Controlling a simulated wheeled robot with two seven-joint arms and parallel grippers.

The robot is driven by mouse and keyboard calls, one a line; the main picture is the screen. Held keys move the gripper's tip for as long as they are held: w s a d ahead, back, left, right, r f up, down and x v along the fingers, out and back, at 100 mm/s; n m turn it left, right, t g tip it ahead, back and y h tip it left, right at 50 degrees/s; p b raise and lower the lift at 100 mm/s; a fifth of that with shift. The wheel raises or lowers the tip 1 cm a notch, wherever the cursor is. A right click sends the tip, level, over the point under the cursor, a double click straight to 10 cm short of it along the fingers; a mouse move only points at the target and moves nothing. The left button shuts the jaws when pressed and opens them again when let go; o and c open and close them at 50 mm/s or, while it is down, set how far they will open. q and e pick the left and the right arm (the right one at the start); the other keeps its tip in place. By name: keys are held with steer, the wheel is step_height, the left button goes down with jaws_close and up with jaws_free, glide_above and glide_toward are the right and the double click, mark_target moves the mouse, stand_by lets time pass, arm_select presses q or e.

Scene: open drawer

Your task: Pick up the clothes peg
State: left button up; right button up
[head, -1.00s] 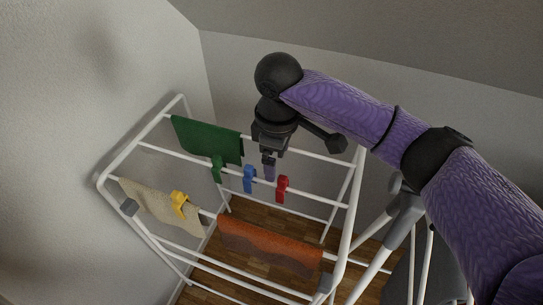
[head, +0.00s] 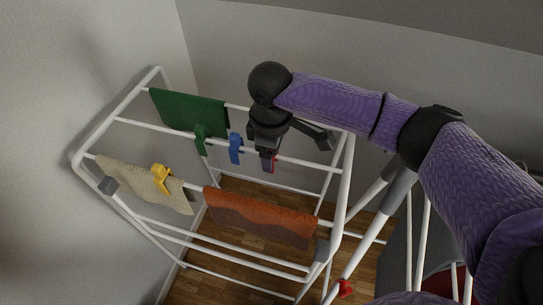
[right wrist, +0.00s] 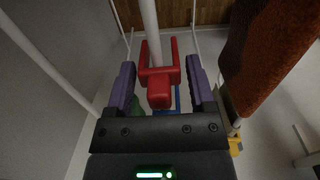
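The red clothes peg (right wrist: 160,75) sits on a white bar of the drying rack. In the head view only a sliver of the red peg (head: 274,162) shows, mostly hidden behind my right gripper (head: 266,163). In the right wrist view the two purple fingers of my right gripper (right wrist: 162,92) stand on either side of the peg, open, with a gap on each side. A blue peg (head: 235,148) and a green peg (head: 201,140) are on the same bar to the left. My left gripper is not in view.
A green cloth (head: 187,110), a beige cloth (head: 140,183) and an orange-brown cloth (head: 258,218) hang on the white rack (head: 344,185). Walls stand close on the left and behind. A small red object (head: 345,288) shows low by the rack's right leg.

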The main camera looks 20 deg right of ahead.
jaws_close()
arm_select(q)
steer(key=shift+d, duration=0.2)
arm_select(e)
step_height(320, 180, up, 9)
steer(key=p, duration=0.4)
steer(key=shift+r, duration=0.5)
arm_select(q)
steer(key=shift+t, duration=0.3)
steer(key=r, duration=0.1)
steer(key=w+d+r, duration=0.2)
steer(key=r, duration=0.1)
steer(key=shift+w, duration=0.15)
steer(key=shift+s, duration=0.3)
